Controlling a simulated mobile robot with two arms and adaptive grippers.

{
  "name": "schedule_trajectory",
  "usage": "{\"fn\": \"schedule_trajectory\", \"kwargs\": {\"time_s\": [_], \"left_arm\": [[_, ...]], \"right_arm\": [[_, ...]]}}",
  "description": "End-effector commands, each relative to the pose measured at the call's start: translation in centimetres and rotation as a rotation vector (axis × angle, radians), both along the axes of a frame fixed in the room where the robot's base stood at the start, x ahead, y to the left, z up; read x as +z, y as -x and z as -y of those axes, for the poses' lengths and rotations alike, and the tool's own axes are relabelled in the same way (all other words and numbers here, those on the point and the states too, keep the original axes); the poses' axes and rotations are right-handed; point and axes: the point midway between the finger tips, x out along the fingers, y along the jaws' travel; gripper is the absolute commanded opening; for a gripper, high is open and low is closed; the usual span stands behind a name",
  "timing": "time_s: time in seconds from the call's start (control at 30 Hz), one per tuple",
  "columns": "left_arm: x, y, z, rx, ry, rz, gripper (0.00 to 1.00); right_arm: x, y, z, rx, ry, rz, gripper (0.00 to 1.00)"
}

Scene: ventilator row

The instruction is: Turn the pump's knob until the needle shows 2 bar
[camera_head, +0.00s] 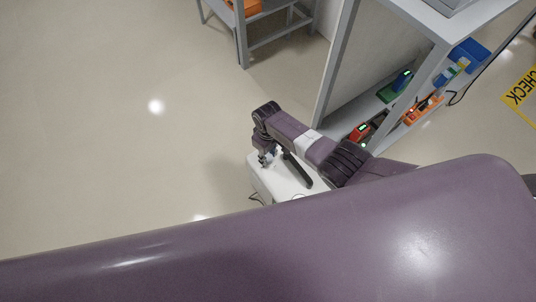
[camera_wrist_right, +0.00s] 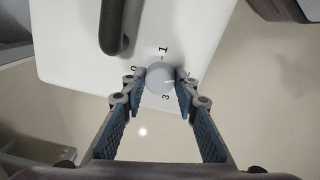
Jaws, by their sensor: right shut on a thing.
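The pump is a white box (camera_head: 262,184) with a black handle (camera_head: 298,170), low in the middle of the head view. In the right wrist view its white top (camera_wrist_right: 215,20) carries a round grey knob (camera_wrist_right: 158,76). Marks 0, 1 and 3 show around the knob; the right-hand side of the scale is partly covered by a fingertip. A pale line on the knob points right, towards that fingertip. My right gripper (camera_wrist_right: 160,80) is shut on the knob, one finger on each side. It also shows above the box in the head view (camera_head: 266,158). My left gripper is out of view.
A grey shelf unit (camera_head: 330,65) with green, orange and blue items stands right of the pump. A grey table (camera_head: 270,42) stands at the top. The floor to the left is clear. My own purple body covers the bottom of the head view.

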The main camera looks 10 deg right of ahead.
Motion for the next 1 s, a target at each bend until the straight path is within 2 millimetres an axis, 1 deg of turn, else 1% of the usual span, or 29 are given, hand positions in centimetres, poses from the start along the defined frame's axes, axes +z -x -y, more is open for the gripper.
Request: {"fn": "schedule_trajectory", "kwargs": {"time_s": [0.2,0.63,0.67,0.7,0.8,0.83,1.0], "left_arm": [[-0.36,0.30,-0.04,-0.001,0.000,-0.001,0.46],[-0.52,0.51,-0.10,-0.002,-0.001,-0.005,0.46],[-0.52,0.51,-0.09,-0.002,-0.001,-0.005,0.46],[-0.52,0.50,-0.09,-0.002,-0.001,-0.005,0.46],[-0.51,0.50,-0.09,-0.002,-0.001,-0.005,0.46],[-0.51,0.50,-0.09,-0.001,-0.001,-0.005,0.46],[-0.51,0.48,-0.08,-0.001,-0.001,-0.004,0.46]], "right_arm": [[0.01,0.01,-0.04,-0.048,-0.001,-0.001,0.04],[0.00,-0.02,-0.04,-0.055,-0.001,0.001,0.04],[0.00,-0.02,-0.05,-0.055,-0.001,0.001,0.29],[0.00,-0.01,-0.03,-0.055,-0.001,0.001,0.33],[0.00,-0.02,-0.04,-0.055,-0.001,0.001,0.44],[0.00,-0.01,-0.03,-0.055,-0.001,0.001,0.46],[0.01,-0.02,-0.03,-0.055,-0.001,0.001,0.46]]}}
